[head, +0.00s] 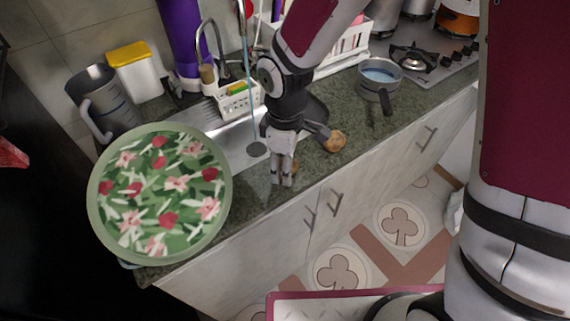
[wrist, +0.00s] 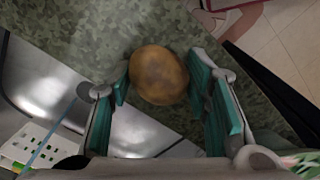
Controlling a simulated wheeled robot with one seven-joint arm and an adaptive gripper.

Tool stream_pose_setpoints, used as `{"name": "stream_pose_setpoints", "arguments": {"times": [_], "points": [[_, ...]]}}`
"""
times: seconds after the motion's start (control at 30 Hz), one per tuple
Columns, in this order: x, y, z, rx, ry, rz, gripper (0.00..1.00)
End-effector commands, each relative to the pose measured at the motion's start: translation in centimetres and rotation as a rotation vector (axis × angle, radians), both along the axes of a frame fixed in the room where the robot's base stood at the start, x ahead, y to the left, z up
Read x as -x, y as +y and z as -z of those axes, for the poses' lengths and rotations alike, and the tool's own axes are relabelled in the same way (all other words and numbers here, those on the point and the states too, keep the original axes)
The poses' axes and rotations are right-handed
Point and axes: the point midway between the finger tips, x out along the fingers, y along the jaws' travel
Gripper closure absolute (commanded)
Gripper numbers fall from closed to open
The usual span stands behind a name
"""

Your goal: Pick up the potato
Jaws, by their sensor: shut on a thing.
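The potato (wrist: 158,75) is a rounded brown lump between the two green-padded fingers of my gripper (wrist: 160,88) in the wrist view. My gripper is shut on it, one finger on each side. In the head view, my gripper (head: 282,181) points down over the counter's front strip, by the sink. Only a small tan edge of the potato (head: 295,166) shows behind the fingers there. I cannot tell whether it touches the counter. A second round brown thing (head: 334,141) lies on the counter to the right, partly behind part of my arm.
The sink (head: 240,150) is behind and left of my gripper, with a white caddy (head: 240,100) at its back. A large floral plate (head: 160,192) stands at the left. A pot (head: 380,78) and gas hob (head: 415,60) are at the right. The counter's front edge is close.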

Motion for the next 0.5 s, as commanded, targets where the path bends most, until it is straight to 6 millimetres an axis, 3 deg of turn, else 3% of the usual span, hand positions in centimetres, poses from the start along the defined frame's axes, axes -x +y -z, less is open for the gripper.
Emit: {"name": "stream_pose_setpoints", "arguments": {"times": [0.3, 0.5], "points": [[-0.1, 0.0, -3.4, -0.002, -0.005, 0.001, 0.85], [3.9, -1.7, -3.8, 0.001, -0.001, 0.001, 0.85]]}}
